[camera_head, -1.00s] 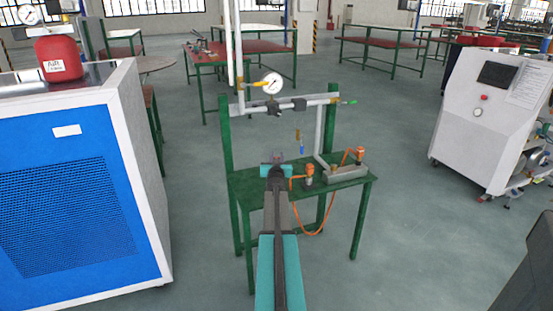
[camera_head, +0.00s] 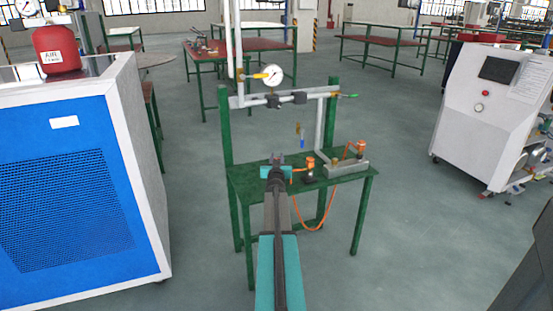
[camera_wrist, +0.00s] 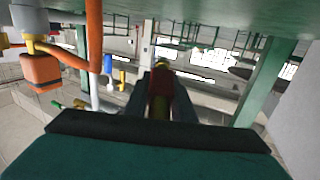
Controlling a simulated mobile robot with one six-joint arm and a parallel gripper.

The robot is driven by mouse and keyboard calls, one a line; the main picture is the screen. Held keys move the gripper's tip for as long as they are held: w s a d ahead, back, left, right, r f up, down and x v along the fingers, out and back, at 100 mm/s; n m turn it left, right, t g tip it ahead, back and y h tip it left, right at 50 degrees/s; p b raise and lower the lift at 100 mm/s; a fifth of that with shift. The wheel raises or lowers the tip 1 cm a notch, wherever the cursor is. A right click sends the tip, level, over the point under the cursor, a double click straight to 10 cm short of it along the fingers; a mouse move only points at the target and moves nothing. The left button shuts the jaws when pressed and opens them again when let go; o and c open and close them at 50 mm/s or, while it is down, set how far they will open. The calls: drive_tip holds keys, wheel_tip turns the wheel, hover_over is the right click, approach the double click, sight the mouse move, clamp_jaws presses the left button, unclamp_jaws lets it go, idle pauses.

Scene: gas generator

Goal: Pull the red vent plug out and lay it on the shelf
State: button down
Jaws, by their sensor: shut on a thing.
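The red vent plug (camera_wrist: 158,88) shows in the wrist view as a red piece with a yellowish end, between the two dark fingers of my gripper (camera_wrist: 158,95). My gripper is shut on it. In the head view my gripper (camera_head: 277,159) appears over the left part of the green shelf top (camera_head: 247,184) of the stand; its height above the top is unclear. The plug cannot be made out there. The seat of the plug cannot be identified, and I cannot tell whether the plug touches anything besides my fingers.
Two orange-topped fittings (camera_head: 309,165) with an orange hose (camera_head: 318,212) and a grey block (camera_head: 346,168) occupy the shelf's right half. A pipe with a gauge (camera_head: 273,75) runs above. A blue cabinet (camera_head: 70,200) stands left, a white console (camera_head: 490,115) right.

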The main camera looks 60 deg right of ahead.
drive_tip(key=shift+f+b, duration=1.8)
drive_tip(key=shift+f, duration=0.8)
drive_tip(key=c, duration=1.4)
unclamp_jaws()
drive_tip(key=shift+r, duration=0.1)
drive_tip(key=shift+r+p, duration=1.4)
drive_tip(key=shift+p, duration=0.1)
drive_tip(key=shift+s+a, duration=0.1)
